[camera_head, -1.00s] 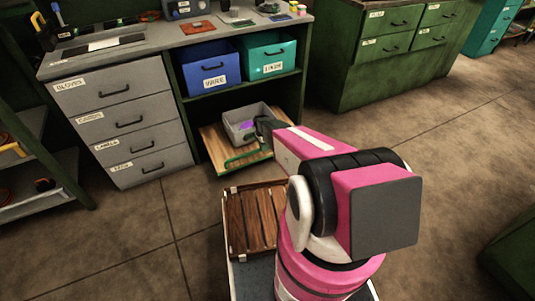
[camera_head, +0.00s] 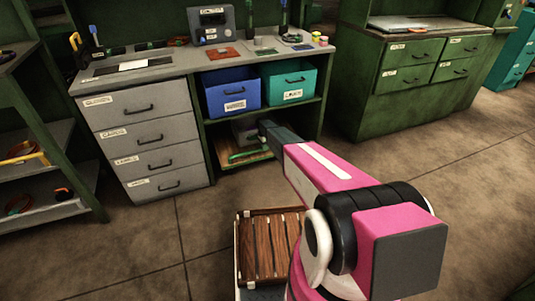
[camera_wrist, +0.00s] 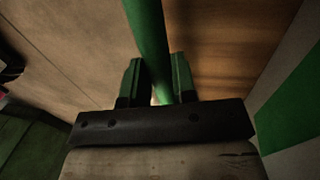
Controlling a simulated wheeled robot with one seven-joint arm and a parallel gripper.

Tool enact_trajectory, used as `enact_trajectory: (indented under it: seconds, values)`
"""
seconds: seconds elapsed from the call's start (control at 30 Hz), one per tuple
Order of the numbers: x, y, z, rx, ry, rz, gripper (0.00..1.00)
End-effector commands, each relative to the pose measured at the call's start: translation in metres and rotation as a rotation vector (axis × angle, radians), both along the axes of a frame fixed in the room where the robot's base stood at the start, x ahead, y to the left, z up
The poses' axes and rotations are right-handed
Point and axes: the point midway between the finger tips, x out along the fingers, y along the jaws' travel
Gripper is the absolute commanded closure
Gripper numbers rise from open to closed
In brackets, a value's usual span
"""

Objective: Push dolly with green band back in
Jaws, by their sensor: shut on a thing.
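The wooden dolly (camera_head: 223,146) with the green band (camera_head: 247,155) along its front is in the head view, low in the bench's open bay beneath the shelf. A grey bin (camera_head: 243,129) rides on it, partly hidden by my arm. In the wrist view my gripper (camera_wrist: 157,80) is shut on a green bar (camera_wrist: 147,30), which runs between the two fingers. Brown wood shows beyond it. In the head view my arm reaches to the dolly's right part, and the fingertips are hidden there.
A blue bin (camera_head: 232,90) and a teal bin (camera_head: 290,82) stand on the shelf above. Grey drawers (camera_head: 145,135) flank the bay on the left. A slatted wooden crate (camera_head: 268,246) is close in front of me. Open floor lies between it and the bench.

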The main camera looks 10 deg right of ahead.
Motion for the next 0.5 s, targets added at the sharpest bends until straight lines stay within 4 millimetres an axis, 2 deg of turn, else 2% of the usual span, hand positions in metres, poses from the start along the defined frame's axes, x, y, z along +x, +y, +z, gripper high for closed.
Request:
enact_trajectory:
  seconds: [0.03, 0.2, 0.5]
  values:
    - [0.008, 0.002, -0.001, 0.000, 0.000, 0.000, 1.00]
    - [0.019, 0.006, -0.001, 0.000, 0.001, 0.000, 1.00]
    - [0.025, 0.007, 0.000, 0.001, -0.003, 0.000, 1.00]
